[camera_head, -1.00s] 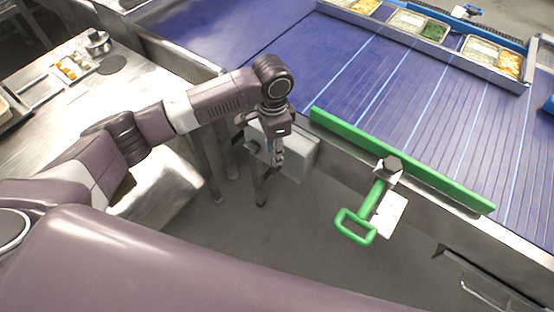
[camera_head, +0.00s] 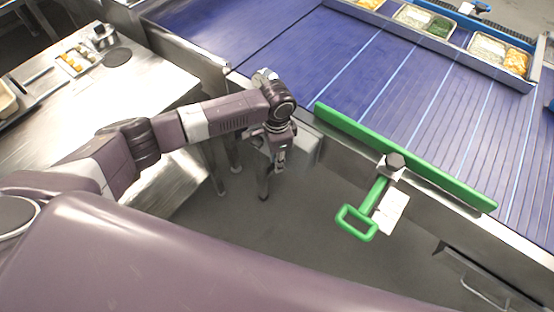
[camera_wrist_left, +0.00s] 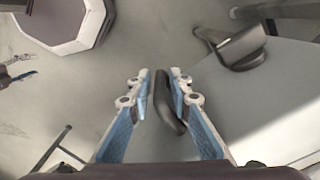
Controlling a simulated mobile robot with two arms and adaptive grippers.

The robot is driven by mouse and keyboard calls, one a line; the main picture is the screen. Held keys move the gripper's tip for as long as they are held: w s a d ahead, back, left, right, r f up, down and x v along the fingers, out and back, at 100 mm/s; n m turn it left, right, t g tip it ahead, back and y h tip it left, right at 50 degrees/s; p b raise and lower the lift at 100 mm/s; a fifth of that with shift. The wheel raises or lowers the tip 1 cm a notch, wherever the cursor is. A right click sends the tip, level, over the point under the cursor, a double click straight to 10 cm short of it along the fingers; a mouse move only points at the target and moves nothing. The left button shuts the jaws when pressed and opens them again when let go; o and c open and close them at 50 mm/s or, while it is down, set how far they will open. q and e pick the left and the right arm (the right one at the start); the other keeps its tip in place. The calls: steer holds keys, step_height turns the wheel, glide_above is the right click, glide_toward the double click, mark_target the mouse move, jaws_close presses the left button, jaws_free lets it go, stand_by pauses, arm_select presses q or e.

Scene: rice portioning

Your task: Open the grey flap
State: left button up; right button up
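The grey flap (camera_head: 307,147) shows in the head view as a pale box-like panel at the conveyor's near side, partly hidden by my left arm. My left gripper (camera_head: 278,163) points down in front of it. In the left wrist view, the two blue-padded fingers (camera_wrist_left: 160,74) stand apart on either side of a dark curved handle (camera_wrist_left: 167,100). The handle is close to the right finger, with a narrow gap at the left one. A smooth grey surface (camera_wrist_left: 262,105) lies to the right.
A green bar (camera_head: 400,155) with a green looped handle (camera_head: 357,222) runs along the blue conveyor (camera_head: 300,50). A steel table (camera_head: 150,85) stands at left. Another dark handle-like part (camera_wrist_left: 240,46) shows in the wrist view. Open floor lies below the gripper.

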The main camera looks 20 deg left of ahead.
arm_select(q)
jaws_close()
arm_select(e)
steer(key=shift+r, duration=0.1)
